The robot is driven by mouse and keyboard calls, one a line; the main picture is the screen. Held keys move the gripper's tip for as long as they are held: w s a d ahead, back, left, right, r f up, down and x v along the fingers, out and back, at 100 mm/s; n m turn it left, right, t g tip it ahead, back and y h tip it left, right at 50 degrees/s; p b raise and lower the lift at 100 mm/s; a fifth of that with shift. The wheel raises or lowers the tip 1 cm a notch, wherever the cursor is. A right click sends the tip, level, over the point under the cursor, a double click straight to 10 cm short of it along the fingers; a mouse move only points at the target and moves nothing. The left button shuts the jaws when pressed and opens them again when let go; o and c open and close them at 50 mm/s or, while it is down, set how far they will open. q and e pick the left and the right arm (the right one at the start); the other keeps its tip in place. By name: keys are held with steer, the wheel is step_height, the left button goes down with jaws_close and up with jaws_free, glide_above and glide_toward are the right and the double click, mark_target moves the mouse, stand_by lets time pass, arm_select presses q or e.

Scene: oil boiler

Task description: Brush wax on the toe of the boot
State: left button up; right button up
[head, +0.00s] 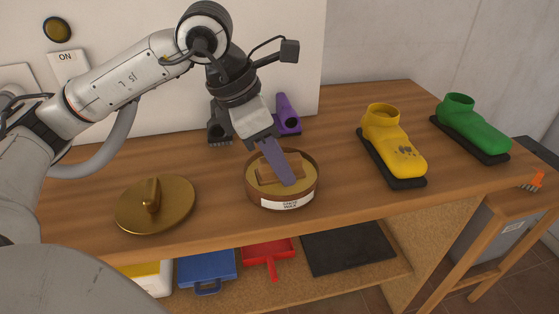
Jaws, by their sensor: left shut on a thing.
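My left gripper (262,137) is shut on a brush with a flat purple-grey handle (276,163) and a brown wooden block (284,168). The brush is over or in the open round wax tin (283,206), which has a white label. Whether its bristles touch the wax is hidden. A yellow boot (386,141) with dark spots near its toe stands on a black base to the right. A green boot (470,122) stands on another black base farther right. My right gripper is not in view.
A brass lid (154,204) with a knob lies left of the tin. A purple object (287,114) and a black one (219,124) stand behind the tin. The wooden bench (344,196) is clear between tin and yellow boot. A blue case (207,270) and red dustpan (267,255) are below.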

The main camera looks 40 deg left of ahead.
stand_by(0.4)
arm_select(q)
steer(key=shift+r+p, duration=2.75)
steer(key=shift+r, duration=0.8)
steer(key=shift+f, duration=0.1)
